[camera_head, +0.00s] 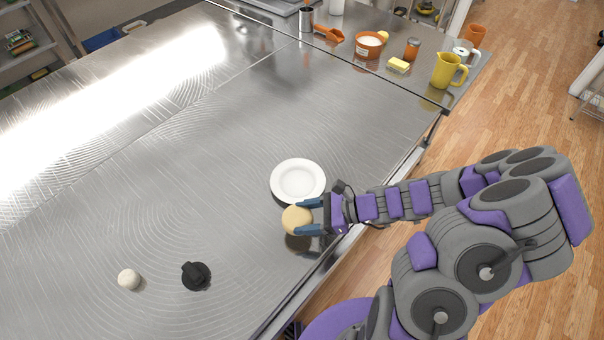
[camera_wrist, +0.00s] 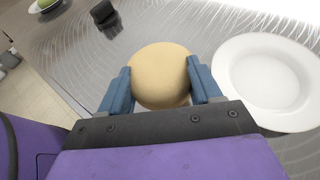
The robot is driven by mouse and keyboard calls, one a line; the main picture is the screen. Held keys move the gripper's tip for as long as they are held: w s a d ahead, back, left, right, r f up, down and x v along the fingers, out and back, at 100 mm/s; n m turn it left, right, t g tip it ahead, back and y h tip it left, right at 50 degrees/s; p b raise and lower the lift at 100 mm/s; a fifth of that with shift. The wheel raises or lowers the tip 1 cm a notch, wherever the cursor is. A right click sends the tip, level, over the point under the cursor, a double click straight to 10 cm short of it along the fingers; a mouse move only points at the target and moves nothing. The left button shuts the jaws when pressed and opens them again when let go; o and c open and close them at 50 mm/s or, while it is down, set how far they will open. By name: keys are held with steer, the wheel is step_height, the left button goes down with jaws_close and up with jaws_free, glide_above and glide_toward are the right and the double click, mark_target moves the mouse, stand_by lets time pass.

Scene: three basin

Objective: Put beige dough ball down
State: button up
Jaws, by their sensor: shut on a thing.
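The beige dough ball (camera_head: 296,220) is between the blue fingers of my gripper (camera_head: 310,216), near the front edge of the metal table. My gripper is shut on it. In the wrist view the dough ball (camera_wrist: 160,75) fills the space between the two fingertips (camera_wrist: 160,85). A dark reflection or shadow lies below it in the head view, so it seems to be held a little above the table; the exact gap I cannot tell. A white plate (camera_head: 298,180) lies just behind the ball in the head view, and to its right in the wrist view (camera_wrist: 265,80).
A yellow jug (camera_head: 447,70), an orange-and-white bowl (camera_head: 369,44) and butter (camera_head: 398,65) stand at the far right. The table's middle is clear.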

steer(key=b, duration=0.3)
glide_above(305, 183)
steer(key=shift+s+f, duration=0.45)
steer(key=shift+f, duration=0.35)
steer(key=shift+w+d, duration=0.1)
steer(key=shift+w, duration=0.4)
steer(key=shift+a+f+b, duration=0.2)
steer(key=shift+f+b, duration=0.4)
steer(key=shift+f, duration=1.2)
steer(key=o, duration=0.9)
steer(key=shift+r, duration=0.1)
steer(key=shift+c, duration=0.2)
steer(key=shift+d, duration=0.1)
